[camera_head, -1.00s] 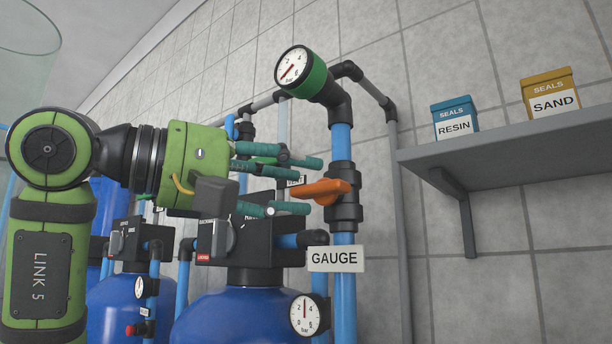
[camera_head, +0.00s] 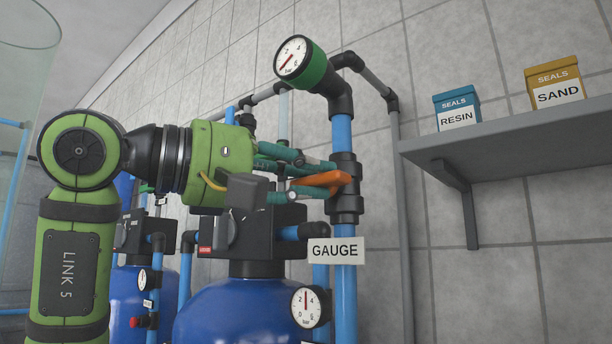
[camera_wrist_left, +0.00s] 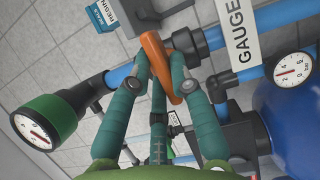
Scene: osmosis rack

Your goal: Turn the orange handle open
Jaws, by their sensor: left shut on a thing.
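The orange handle (camera_head: 322,179) sits on a black valve body (camera_head: 345,188) in the vertical blue pipe, just above the GAUGE label (camera_head: 335,251). My left gripper (camera_head: 318,177) comes from the left with its teal fingers shut on the handle's free end. In the left wrist view the orange handle (camera_wrist_left: 158,66) lies between the fingertips (camera_wrist_left: 160,72), with fingers on both sides of it. In the head view the fingers partly cover the handle's left end. My right gripper is in neither view.
A round pressure gauge with a green rim (camera_head: 303,64) tops the pipe. Blue tanks (camera_head: 243,310) with black heads stand below my left arm. A grey shelf (camera_head: 500,140) at right holds a RESIN box (camera_head: 457,108) and a SAND box (camera_head: 555,84).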

